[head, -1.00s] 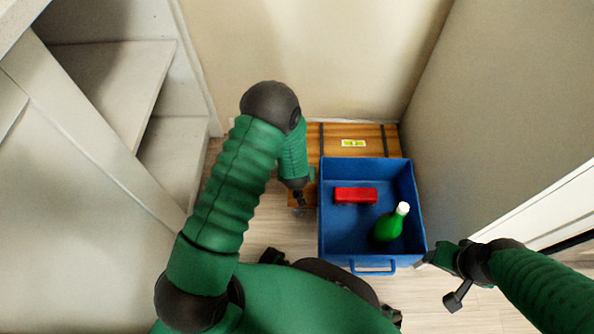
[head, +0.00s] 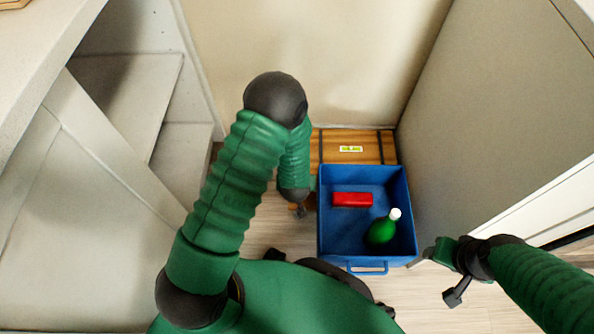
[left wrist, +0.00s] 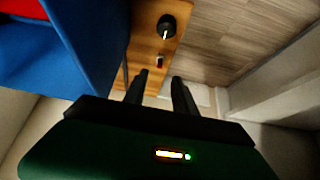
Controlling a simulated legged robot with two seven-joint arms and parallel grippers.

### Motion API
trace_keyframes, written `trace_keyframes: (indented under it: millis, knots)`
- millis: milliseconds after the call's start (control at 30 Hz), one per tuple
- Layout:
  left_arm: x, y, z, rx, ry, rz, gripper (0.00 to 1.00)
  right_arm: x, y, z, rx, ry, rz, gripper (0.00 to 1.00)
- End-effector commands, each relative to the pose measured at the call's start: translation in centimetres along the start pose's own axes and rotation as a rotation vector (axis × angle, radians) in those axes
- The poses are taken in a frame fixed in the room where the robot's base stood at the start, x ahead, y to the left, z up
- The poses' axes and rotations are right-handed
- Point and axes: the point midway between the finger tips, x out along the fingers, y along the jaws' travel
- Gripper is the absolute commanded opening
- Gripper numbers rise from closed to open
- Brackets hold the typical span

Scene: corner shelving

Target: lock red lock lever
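A small red and white part (left wrist: 160,60), which may be the red lock lever, sits on the face of a wooden chest (left wrist: 148,38), below a black knob (left wrist: 167,26) in the left wrist view. My left gripper (left wrist: 158,86) has its two dark fingers apart, with nothing between them, pointing at the wood near the red part. In the head view my left gripper (head: 301,209) is beside the blue crate, largely hidden by my arm. The wooden chest (head: 362,141) shows behind the crate. My right gripper (head: 452,270) is right of the crate, its finger gap unclear.
A blue crate (head: 411,215) holds a red block (head: 352,199) and a green bottle (head: 381,230) with a white cap. It stands close to my left gripper. Pale steps (head: 120,95) rise at the left, and a grey panel (head: 480,110) bounds the right.

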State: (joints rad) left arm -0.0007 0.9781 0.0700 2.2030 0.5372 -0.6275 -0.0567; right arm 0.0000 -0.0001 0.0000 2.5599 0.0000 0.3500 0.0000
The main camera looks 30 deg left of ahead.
Motion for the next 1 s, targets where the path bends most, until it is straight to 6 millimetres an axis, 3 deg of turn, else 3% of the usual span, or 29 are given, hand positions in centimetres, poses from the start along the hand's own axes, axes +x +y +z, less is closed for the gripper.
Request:
trace_keyframes:
  millis: [33,200,367,833,933,1000]
  knots:
    - [-2.3,0.1,-0.5,0.003,-0.001,0.001,0.33,-1.8,0.0,-0.4,0.0,0.0,0.0,0.52]
    - [-5.6,0.1,-0.2,0.001,-0.001,0.0,0.33,-3.5,0.0,-0.8,0.0,0.0,0.0,0.52]
    - [-6.7,0.0,0.0,0.0,-0.001,0.0,0.33,-3.9,0.0,-0.9,0.0,0.0,0.0,0.52]
    - [-6.8,0.1,-0.1,0.001,-0.003,0.004,0.33,-3.8,0.0,-0.9,0.0,-0.001,0.0,0.52]
    - [-8.7,1.0,-1.4,0.017,-0.025,0.044,0.33,-4.3,0.0,-1.0,0.0,-0.001,0.0,0.52]
    - [-11.5,2.1,-2.8,0.051,-0.063,0.098,0.33,-4.8,0.0,-1.1,0.0,-0.001,0.0,0.52]
